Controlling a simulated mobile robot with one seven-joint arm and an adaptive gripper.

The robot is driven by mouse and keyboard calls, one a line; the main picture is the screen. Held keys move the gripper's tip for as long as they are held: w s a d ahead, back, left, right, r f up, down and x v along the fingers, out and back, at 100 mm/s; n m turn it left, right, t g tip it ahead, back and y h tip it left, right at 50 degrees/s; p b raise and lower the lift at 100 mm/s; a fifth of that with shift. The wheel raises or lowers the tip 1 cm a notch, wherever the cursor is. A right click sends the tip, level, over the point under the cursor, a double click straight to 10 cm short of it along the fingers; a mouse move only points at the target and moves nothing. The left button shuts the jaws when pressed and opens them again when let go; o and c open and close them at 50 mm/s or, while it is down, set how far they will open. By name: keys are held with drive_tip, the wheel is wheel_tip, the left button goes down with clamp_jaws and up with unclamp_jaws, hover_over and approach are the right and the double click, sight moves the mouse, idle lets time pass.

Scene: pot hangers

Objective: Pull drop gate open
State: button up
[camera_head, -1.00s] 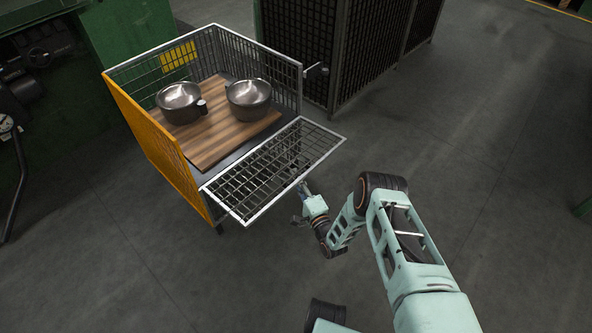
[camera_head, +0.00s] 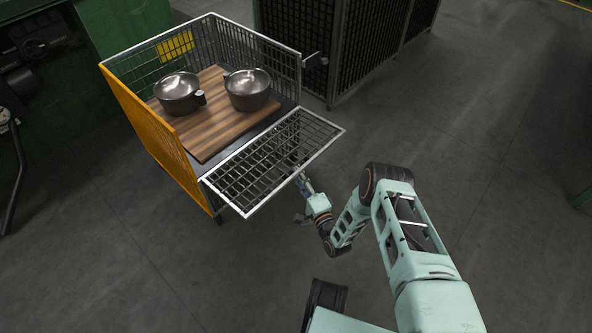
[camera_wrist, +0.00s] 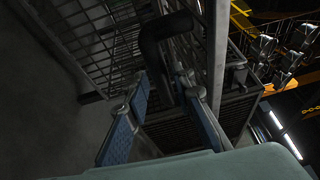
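The drop gate (camera_head: 235,178), a light metal mesh panel, is folded down at the front of the wire cage and sticks out about level. My gripper (camera_head: 302,185) is at the gate's outer right edge, a little below it; its fingertips are hard to make out there. In the wrist view, my gripper (camera_wrist: 165,88) has its two blue fingers apart. A dark bent bar (camera_wrist: 165,35) runs down to the space between the fingertips, with gaps beside it. I cannot tell whether either finger touches it.
The cage has an orange side panel (camera_head: 150,135) and a wooden board (camera_head: 210,140) inside. Two metal pots (camera_head: 178,94) (camera_head: 247,90) stand on the board. A dark mesh locker (camera_head: 345,45) stands behind. The floor to the right is clear.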

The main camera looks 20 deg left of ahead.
drive_tip(key=v, duration=0.4)
drive_tip(key=shift+s+d, duration=0.3)
